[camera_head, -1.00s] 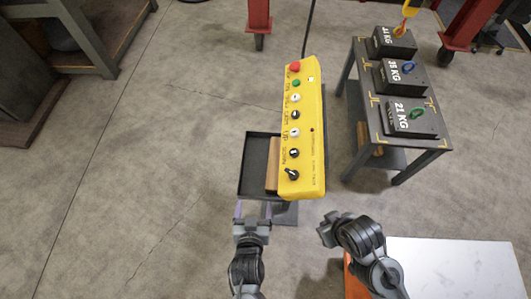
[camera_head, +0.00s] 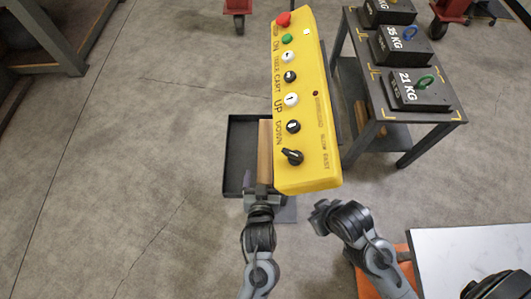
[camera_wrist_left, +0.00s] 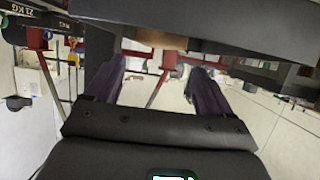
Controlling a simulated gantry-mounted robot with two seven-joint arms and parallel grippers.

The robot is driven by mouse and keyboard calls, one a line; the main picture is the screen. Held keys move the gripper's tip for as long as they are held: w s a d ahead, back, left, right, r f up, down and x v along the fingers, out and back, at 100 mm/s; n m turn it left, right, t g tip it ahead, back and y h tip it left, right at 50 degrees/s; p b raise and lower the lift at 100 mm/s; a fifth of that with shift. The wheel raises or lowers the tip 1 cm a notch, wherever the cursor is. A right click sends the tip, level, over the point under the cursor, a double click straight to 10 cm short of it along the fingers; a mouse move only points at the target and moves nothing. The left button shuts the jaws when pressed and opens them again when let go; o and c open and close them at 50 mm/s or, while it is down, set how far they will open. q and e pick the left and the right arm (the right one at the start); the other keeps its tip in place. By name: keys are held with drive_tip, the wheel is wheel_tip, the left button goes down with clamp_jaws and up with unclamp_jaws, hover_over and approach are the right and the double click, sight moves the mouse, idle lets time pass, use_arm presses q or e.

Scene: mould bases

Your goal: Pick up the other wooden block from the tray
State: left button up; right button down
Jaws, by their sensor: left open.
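The black tray (camera_head: 240,132) is left of and partly behind the yellow pendant in the head view. One wooden block (camera_head: 265,150) lies in it, partly covered by the pendant. My left gripper (camera_head: 257,182) is at the tray's near edge, below the block. In the left wrist view, its two purple fingers (camera_wrist_left: 155,78) are spread with nothing between them. A brown wooden piece (camera_wrist_left: 162,40) shows ahead of them, beside a broad dark surface, probably the tray. My right gripper (camera_head: 318,215) is right of the left one, away from the tray; its jaws are unclear.
The yellow button pendant (camera_head: 310,110) hangs over the tray's right side. A dark table (camera_head: 388,130) at the right bears several black weights, including the 21 KG one (camera_head: 418,92). A white-topped surface (camera_head: 450,250) is at the lower right.

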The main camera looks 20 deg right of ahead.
sight(265, 159)
use_arm(q)
drive_tip(key=shift+x, duration=0.85)
drive_tip(key=b+x, duration=0.1)
drive_tip(key=x, duration=0.1)
drive_tip(key=b+x, duration=0.1)
drive_tip(key=b, duration=0.1)
drive_tip(key=shift+w+d+f, duration=0.1)
drive_tip(key=shift+d+f, duration=0.2)
drive_tip(key=shift+f, duration=0.15)
drive_tip(key=shift+w+d+f+b, duration=0.15)
drive_tip(key=shift+w+d+b, duration=0.15)
drive_tip(key=shift+w, duration=0.3)
drive_tip(key=shift+s, duration=0.1)
drive_tip(key=shift+c, duration=1)
drive_tip(key=c, duration=0.9)
drive_tip(key=shift+c, duration=0.9)
